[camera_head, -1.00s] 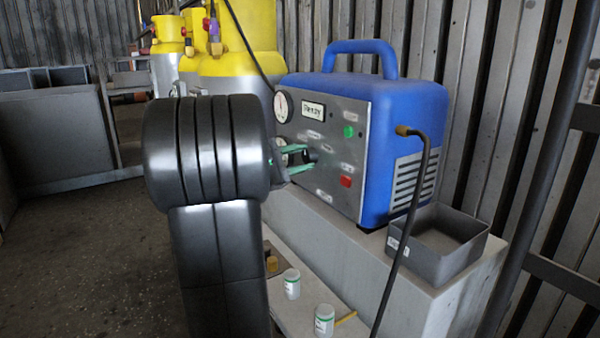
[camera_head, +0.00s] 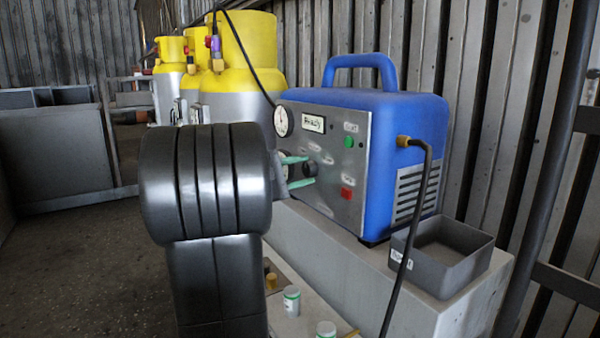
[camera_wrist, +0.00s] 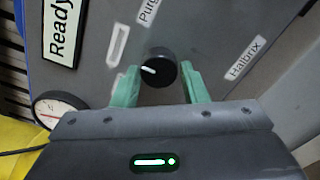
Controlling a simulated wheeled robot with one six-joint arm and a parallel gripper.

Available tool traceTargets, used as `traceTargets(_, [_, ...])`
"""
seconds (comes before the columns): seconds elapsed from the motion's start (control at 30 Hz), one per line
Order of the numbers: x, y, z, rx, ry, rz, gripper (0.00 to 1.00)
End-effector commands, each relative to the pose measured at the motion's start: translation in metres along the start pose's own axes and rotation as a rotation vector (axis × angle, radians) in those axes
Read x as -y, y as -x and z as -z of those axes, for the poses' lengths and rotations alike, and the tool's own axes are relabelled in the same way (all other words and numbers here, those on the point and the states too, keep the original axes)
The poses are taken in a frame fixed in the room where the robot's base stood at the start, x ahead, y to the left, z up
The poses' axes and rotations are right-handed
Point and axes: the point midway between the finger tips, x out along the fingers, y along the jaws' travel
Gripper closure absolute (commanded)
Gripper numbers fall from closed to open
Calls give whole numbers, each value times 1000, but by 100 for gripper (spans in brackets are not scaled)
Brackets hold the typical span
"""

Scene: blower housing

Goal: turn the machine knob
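The machine is a blue box (camera_head: 418,118) with a grey front panel, standing on a pale ledge. Its black round knob (camera_wrist: 158,68) has a white pointer mark directed left and slightly up in the wrist view. The knob (camera_head: 309,169) also shows in the head view, low on the panel. My gripper (camera_wrist: 158,86) is open, its two green fingers apart on either side of the knob's lower part. A gap shows between each finger and the knob. In the head view, the fingers of my gripper (camera_head: 302,171) reach to the panel from the left; whether they touch it, I cannot tell.
The panel carries a round gauge (camera_head: 283,121), a "Ready" display (camera_head: 313,123), a green button (camera_head: 349,142) and a red button (camera_head: 346,193). A black cable (camera_head: 413,243) hangs at the right beside a grey tray (camera_head: 400,262). Yellow-topped cylinders (camera_head: 247,42) stand behind left.

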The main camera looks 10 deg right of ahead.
Motion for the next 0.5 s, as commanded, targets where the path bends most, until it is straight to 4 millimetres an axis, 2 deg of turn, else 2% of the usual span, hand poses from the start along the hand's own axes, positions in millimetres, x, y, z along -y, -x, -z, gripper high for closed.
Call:
traceTargets(0.03, [0,0,0,0,1,0,50])
traceTargets(0.1, [0,0,0,0,1,0,42])
traceTargets(0.37, [0,1,0,0,1,-1,42])
traceTargets(0.5, [-1,10,0,-3,1,-2,42])
